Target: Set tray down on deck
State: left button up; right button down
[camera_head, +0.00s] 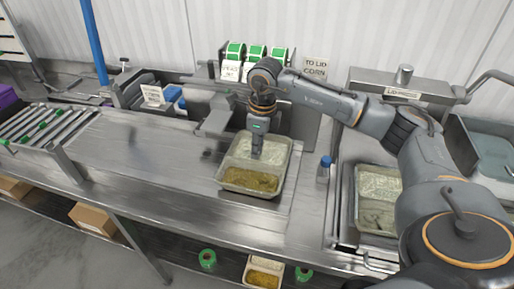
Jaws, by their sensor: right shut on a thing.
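A beige two-part tray (222,183) is at the middle of the metal deck (150,165). Its near compartment holds a yellow-brown food; its far compartment looks pale and is partly covered by my gripper. My right gripper (257,152) points down over the tray's middle, shut on the tray at about its divider. The fingertips are hidden against the tray, and I cannot tell whether the tray touches the deck. My left gripper is not in view.
A roller conveyor (40,128) is at the left. A blue-capped bottle (324,168) stands right of the tray. Another tray (376,222) sits in a recess further right. Green label rolls (255,52) and a sealing machine are behind. The deck left of the tray is clear.

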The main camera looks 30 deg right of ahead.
jog(key=shift+f, duration=0.1)
dwell(0.5)
jog(key=c, duration=0.8)
grip_release()
jog(key=shift+c, duration=0.2)
jog(key=shift+r+p, duration=2.2)
jog(key=shift+r, duration=1.8)
jog(key=shift+s+f, duration=0.1)
